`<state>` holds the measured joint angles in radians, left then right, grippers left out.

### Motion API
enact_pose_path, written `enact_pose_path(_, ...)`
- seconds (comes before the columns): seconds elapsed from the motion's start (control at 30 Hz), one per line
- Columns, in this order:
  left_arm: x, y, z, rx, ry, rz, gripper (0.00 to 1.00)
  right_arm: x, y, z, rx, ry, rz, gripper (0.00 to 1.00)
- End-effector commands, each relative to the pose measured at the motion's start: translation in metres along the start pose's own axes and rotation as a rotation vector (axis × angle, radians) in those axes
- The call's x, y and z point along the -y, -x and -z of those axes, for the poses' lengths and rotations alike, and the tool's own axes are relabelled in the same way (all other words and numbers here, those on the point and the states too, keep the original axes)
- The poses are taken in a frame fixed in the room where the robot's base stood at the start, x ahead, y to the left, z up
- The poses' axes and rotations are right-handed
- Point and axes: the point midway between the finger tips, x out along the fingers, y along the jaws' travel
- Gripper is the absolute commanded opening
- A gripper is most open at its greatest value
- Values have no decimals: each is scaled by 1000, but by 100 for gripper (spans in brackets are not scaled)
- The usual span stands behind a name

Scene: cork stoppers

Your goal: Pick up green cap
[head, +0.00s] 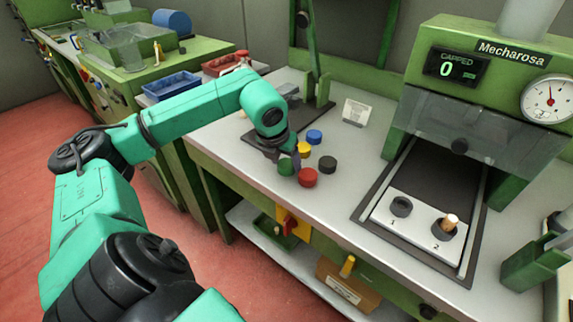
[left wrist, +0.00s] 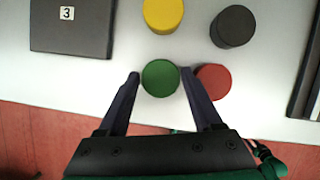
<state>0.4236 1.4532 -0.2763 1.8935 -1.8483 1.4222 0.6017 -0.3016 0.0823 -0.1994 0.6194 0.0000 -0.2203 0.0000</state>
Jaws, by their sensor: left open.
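The green cap (head: 285,167) stands on the grey bench top near its front edge, partly hidden by my left gripper in the head view. In the left wrist view the green cap (left wrist: 160,78) lies between the two open fingertips of my left gripper (left wrist: 160,74). A small gap shows on each side of the cap. My left gripper (head: 286,163) points down at the cap and is empty. The red cap (left wrist: 215,82) is just right of the right finger, very close to it. My right gripper is not in view.
A yellow cap (head: 304,149), a blue cap (head: 314,136) and a black cap (head: 328,164) stand close by. A white block with two numbered holes (head: 416,222) is at the right, a cork-like piece in hole 2. The bench's front edge is close to the green cap.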

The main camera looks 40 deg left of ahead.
Motion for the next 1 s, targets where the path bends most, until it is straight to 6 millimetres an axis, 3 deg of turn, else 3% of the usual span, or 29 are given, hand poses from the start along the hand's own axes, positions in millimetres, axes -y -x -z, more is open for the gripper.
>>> enact_pose_path(0.13,0,0,0,1,0,0,67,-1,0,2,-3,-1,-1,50)
enact_pose_path(0.17,0,0,0,1,-1,0,59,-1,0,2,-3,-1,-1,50)
enact_pose_path(0.3,0,0,0,0,-1,0,7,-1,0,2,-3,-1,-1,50)
enact_pose_path(0.57,0,1,0,1,-1,1,6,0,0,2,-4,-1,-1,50)
enact_pose_path(0.73,1,16,-7,4,0,3,6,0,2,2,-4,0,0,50)
enact_pose_path(0.87,2,48,-21,9,1,7,6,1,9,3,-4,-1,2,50)
enact_pose_path(1.0,2,102,-44,10,1,9,6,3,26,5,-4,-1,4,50)
